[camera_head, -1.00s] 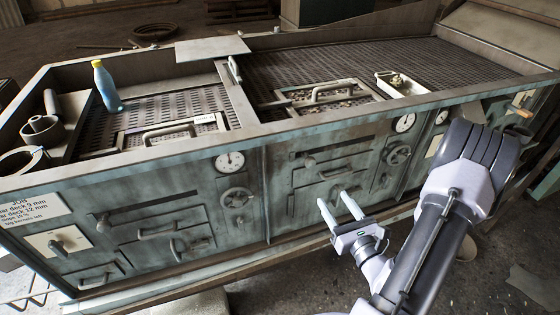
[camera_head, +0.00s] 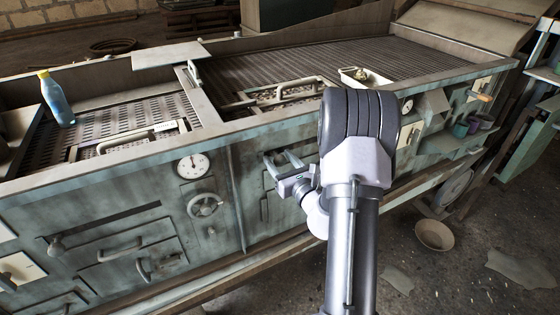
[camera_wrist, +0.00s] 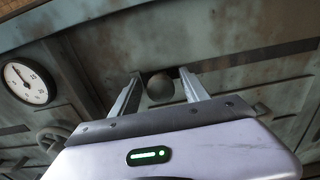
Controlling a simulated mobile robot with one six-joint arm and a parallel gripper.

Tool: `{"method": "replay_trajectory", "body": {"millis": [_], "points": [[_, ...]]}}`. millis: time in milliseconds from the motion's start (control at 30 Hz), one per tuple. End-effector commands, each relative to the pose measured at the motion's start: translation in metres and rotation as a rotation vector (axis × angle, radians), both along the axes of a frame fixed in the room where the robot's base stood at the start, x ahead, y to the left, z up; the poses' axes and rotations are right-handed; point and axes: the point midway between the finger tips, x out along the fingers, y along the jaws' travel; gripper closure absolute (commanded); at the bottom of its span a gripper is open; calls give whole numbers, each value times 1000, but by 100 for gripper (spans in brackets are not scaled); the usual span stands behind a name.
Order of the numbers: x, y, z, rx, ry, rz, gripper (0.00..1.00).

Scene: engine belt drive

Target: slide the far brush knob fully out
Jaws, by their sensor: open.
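A round grey ball knob (camera_wrist: 160,88) shows in the wrist view against the weathered green panel, with a dark opening behind its top. I take it to be the far brush knob. My gripper (camera_wrist: 160,78) is open, with one finger on each side of the knob and small gaps showing between. In the head view my gripper (camera_head: 279,161) is at the upper left of the second front section, where the knob itself is hard to make out. A similar knob, the near one (camera_head: 55,245), sits at the left end of a dark slot in the first section.
A dial gauge (camera_head: 193,166) and a handwheel (camera_head: 205,206) are on the panel left of my gripper. A blue bottle (camera_head: 56,98) and a white tray (camera_head: 363,77) stand on top. A bowl (camera_head: 434,235) is on the floor at right.

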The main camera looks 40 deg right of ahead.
Motion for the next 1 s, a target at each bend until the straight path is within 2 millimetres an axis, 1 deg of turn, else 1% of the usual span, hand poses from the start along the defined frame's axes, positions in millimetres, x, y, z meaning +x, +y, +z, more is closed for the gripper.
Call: {"method": "replay_trajectory", "body": {"millis": [100, 133, 167, 200, 267, 300, 400, 1000], "points": [[0, 0, 0, 0, 0, 0, 46], [0, 0, 0, 0, 0, 0, 50], [0, 0, 0, 0, 0, 0, 56], [0, 0, 0, 0, 0, 0, 64], [0, 0, 0, -1, 0, 0, 76], [-1, 0, 0, -1, 0, 0, 84], [-1, 0, 0, -1, 0, 0, 100], [-1, 0, 0, -1, 0, 0, 100]]}}
